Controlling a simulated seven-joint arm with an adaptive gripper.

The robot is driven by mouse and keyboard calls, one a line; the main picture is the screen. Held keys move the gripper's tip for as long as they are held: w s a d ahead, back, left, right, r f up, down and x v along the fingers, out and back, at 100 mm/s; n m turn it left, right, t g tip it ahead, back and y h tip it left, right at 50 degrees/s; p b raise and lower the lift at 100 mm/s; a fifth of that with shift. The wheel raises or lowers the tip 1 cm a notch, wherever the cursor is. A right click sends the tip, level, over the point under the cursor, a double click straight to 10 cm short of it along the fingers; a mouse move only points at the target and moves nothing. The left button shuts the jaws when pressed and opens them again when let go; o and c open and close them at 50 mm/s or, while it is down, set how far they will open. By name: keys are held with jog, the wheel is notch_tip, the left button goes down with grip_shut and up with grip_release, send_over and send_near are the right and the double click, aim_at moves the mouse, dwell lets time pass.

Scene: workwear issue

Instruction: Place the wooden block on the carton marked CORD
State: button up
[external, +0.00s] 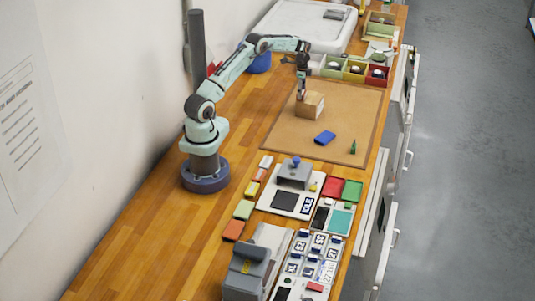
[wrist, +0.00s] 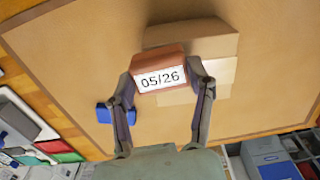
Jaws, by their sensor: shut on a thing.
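My gripper (wrist: 160,84) is shut on a reddish-brown wooden block (wrist: 158,58) whose white face reads 05/26. In the external view my gripper (external: 301,92) points down at the left part of a tan carton (external: 314,106) on the brown mat. In the wrist view the carton (wrist: 215,48) lies behind the block, which hides part of it. No CORD marking can be read on the carton. I cannot tell whether the block touches the carton.
The mat (external: 285,135) also bears a blue object (external: 325,137) and a small green pointed object (external: 353,147). Coloured bins (external: 354,71) stand beyond the mat's far edge. A stamp-like grey device (external: 294,172) and trays stand nearer. Much of the mat is clear.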

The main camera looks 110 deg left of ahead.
jog(key=shift+f, duration=0.3)
jog(key=o, duration=0.9)
